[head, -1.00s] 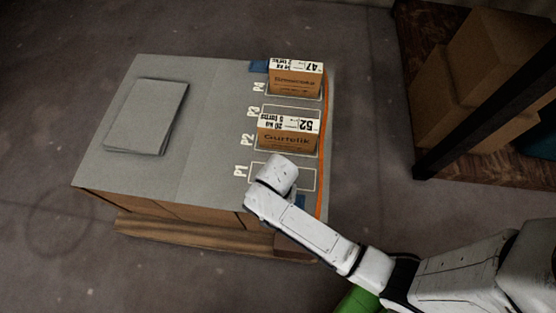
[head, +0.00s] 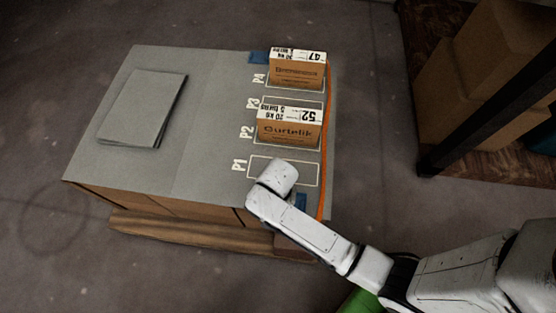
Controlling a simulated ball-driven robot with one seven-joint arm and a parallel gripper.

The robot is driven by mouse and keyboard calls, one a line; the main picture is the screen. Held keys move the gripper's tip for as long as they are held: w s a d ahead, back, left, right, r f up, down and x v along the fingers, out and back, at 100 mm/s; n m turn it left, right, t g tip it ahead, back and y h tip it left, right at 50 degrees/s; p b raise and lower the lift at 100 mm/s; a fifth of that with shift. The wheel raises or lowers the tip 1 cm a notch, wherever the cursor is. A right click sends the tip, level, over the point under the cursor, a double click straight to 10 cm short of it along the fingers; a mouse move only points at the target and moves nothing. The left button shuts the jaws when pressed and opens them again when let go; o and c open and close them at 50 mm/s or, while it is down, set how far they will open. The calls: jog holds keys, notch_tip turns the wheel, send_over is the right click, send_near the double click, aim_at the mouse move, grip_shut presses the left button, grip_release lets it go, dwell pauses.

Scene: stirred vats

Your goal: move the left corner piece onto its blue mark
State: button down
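Two blue marks lie on the grey top of the load: one at the far edge beside P4 (head: 258,57), one near P1 at the near edge (head: 301,201), partly behind my arm. An orange strap (head: 323,150) runs along the right edge of the top, between the two marked ends. I cannot make out a separate corner piece. My white arm reaches in from the lower right and its wrist covers part of the P1 outline. My gripper's fingers do not show.
A carton marked 52 (head: 288,131) stands at P2 and one marked 47 (head: 297,72) at P4. A grey flat stack (head: 145,108) lies on the left of the top. A shelf with boxes (head: 475,75) stands at the right. Floor is clear at left.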

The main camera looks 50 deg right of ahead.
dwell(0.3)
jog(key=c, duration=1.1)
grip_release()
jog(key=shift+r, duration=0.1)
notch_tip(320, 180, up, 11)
jog(key=p, duration=0.2)
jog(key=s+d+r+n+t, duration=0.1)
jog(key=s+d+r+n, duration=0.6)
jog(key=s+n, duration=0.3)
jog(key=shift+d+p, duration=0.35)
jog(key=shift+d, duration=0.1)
